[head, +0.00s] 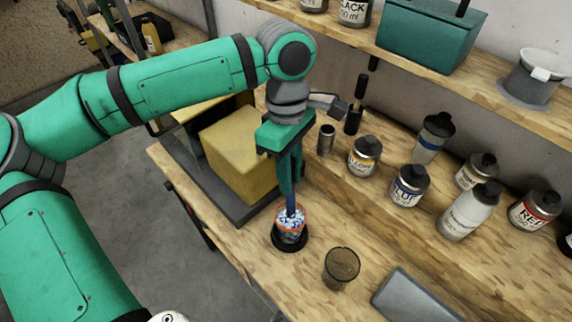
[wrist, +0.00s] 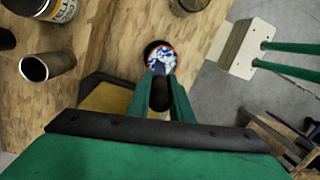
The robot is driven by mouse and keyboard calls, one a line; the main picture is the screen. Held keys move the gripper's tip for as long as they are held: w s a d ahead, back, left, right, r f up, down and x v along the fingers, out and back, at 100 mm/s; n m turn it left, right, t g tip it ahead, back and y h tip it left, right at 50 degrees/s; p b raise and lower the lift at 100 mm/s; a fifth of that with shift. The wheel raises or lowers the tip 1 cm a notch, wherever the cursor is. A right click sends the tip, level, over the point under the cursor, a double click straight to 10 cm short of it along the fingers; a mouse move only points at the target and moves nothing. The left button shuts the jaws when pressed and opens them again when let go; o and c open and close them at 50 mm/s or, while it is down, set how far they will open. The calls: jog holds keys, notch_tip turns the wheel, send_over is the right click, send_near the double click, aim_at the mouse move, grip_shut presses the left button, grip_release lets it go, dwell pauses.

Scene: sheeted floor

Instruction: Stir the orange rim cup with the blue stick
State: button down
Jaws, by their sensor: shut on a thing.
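The orange rim cup (head: 290,230) stands upright on a round black base (head: 289,244) near the front edge of the wooden bench. It holds a white and blue mixture, which also shows beyond my fingertips in the wrist view, where the cup (wrist: 160,54) appears at top centre. My gripper (head: 289,186) is directly above the cup, pointing down, shut on the blue stick (head: 291,203). The stick is nearly upright and its lower end goes into the cup, hidden in the contents.
A dark see-through cup (head: 341,266) stands right of the orange rim cup, with a grey flat case (head: 415,298) beyond it. A yellow block (head: 238,150) is close behind left. Several paint bottles, including a blue-labelled one (head: 408,187), stand at the right. A shelf (head: 440,72) runs above.

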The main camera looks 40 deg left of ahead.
aim_at(288, 201)
jog(key=shift+s+f, duration=0.25)
jog(key=shift+f, duration=0.95)
jog(key=shift+w+d+f, duration=0.1)
jog(key=shift+d+f, duration=0.05)
jog(key=shift+f, duration=1)
jog(key=shift+s+f, duration=0.25)
jog(key=shift+f, duration=0.3)
jog(key=shift+d+f, duration=0.25)
jog(key=shift+f, duration=0.8)
jog(key=shift+s+a, duration=0.1)
